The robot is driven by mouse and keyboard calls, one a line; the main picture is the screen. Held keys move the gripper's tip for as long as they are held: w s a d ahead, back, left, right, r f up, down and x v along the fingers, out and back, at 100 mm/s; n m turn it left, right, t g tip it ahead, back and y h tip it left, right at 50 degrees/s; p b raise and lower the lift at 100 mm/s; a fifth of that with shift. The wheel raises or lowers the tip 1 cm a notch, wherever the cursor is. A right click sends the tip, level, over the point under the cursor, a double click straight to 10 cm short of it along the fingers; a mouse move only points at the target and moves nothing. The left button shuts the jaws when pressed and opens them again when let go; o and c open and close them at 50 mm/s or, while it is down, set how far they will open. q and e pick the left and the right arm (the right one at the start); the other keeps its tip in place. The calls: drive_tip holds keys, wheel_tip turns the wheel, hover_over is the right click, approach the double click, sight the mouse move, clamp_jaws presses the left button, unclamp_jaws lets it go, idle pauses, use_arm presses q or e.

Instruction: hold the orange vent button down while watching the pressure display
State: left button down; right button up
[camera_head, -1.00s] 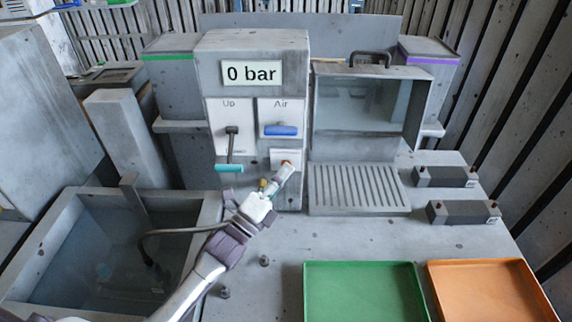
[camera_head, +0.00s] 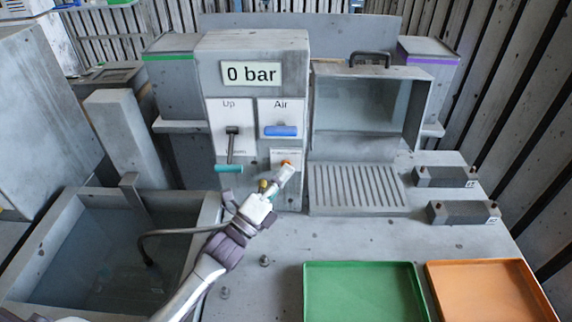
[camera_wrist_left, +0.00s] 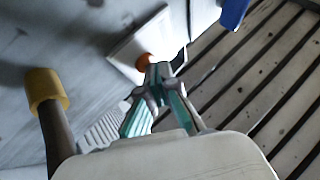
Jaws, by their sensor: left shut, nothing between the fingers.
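The orange vent button (camera_head: 287,163) sits on a white plate low on the grey machine front. It also shows in the left wrist view (camera_wrist_left: 144,62), just beyond my fingertips. My left gripper (camera_head: 285,173) is shut and empty, its tips right at the button's lower edge; I cannot tell whether they touch it. The left gripper fills the lower middle of the wrist view (camera_wrist_left: 158,75). The pressure display (camera_head: 251,74) above reads "0 bar". My right gripper is not in view.
A blue Air handle (camera_head: 281,131) is above the button, and a lever with a teal grip (camera_head: 229,169) is to its left. A ribbed tray (camera_head: 358,188) lies right. A green tray (camera_head: 362,292) and an orange tray (camera_head: 490,290) are in front. A water basin (camera_head: 110,250) is left.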

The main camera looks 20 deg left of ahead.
use_arm(q)
drive_tip(key=shift+s+d, duration=0.2)
drive_tip(key=shift+s, duration=0.45)
drive_tip(key=s+p, duration=0.1)
drive_tip(key=s, duration=0.1)
drive_tip(key=s+d, duration=0.1)
drive_tip(key=s, duration=0.1)
drive_tip(key=shift+s+d+p, duration=0.15)
drive_tip(key=shift+s+p, duration=0.2)
drive_tip(key=shift+s, duration=0.05)
